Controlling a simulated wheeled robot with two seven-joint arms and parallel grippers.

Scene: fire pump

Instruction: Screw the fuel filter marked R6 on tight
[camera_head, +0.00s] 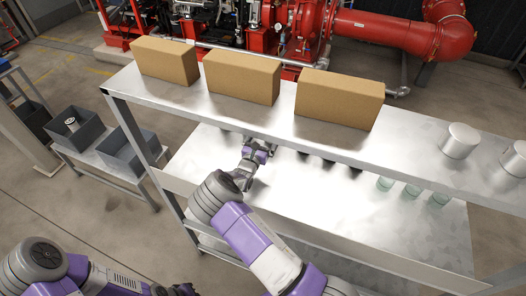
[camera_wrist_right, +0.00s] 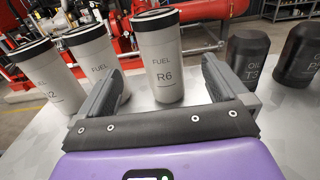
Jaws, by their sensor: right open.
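In the right wrist view, the fuel filter R6 (camera_wrist_right: 163,68) stands upright on a pale metal shelf. It is a light grey can with a black band at its top, and its FUEL R6 label faces me. My right gripper (camera_wrist_right: 162,88) is open, with a finger to either side of R6 in the picture and a gap on both sides; how deep R6 sits between them I cannot tell. In the head view my right gripper (camera_head: 259,151) reaches onto the lower shelf, and the upper shelf hides R6.
Two more light fuel filters (camera_wrist_right: 95,62) (camera_wrist_right: 47,78) stand left of R6; dark oil filters (camera_wrist_right: 246,65) (camera_wrist_right: 298,62) stand right. The upper shelf (camera_head: 285,125) carries cardboard boxes (camera_head: 340,98) and metal cans (camera_head: 460,140). Glass jars (camera_head: 411,190) stand below. The red pump (camera_head: 300,35) is behind.

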